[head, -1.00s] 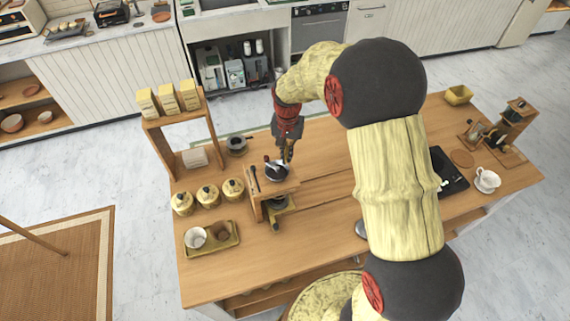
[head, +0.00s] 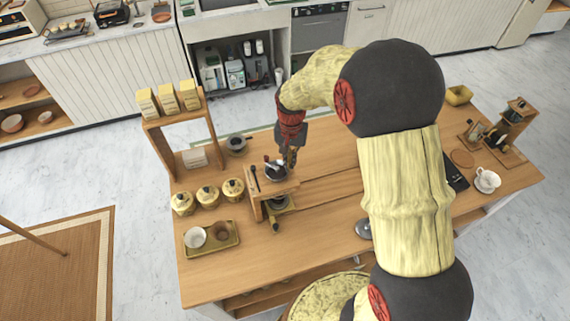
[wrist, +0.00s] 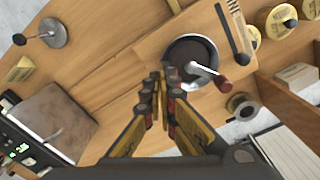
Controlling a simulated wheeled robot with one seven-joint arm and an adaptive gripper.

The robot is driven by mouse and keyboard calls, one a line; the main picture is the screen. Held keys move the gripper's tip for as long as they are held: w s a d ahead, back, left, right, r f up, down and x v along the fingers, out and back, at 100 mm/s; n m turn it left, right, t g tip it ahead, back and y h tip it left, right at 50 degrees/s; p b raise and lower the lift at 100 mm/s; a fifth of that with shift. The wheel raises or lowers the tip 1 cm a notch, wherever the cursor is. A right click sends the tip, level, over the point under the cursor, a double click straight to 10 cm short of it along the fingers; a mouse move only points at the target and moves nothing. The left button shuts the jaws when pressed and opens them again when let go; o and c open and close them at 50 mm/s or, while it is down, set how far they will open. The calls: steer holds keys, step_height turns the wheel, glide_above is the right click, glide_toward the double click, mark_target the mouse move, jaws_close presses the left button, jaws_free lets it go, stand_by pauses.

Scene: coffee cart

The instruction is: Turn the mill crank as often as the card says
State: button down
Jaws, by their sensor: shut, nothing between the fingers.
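The mill (head: 270,186) is a wooden stand with a dark round hopper on top, near the middle of the table's left half. The hopper (wrist: 185,51) shows in the wrist view with a pale metal crank arm (wrist: 204,70) across it. The crank ends in a dark red knob (wrist: 227,86), on the right side there. My gripper (wrist: 161,78) is shut and empty, at the hopper's near left edge and apart from the knob; it also shows in the head view (head: 291,164). A small white card (head: 195,157) stands in the wooden shelf; its writing is too small to read.
Several lidded yellow jars (head: 207,195) and a tray (head: 226,243) with two cups stand left of the mill. The wooden shelf (head: 158,137) with yellow boxes rises behind them. A small dark pot (head: 237,146) stands behind the mill. The board right of the mill is clear.

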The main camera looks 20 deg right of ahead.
steer(key=shift+s+a, duration=0.45)
steer(key=shift+s, duration=0.35)
steer(key=shift+s+a, duration=0.5)
steer(key=shift+a, duration=0.2)
steer(key=shift+a, duration=0.1)
steer(key=shift+s+a, duration=0.25)
steer(key=shift+a, duration=0.5)
steer(key=shift+a, duration=0.1)
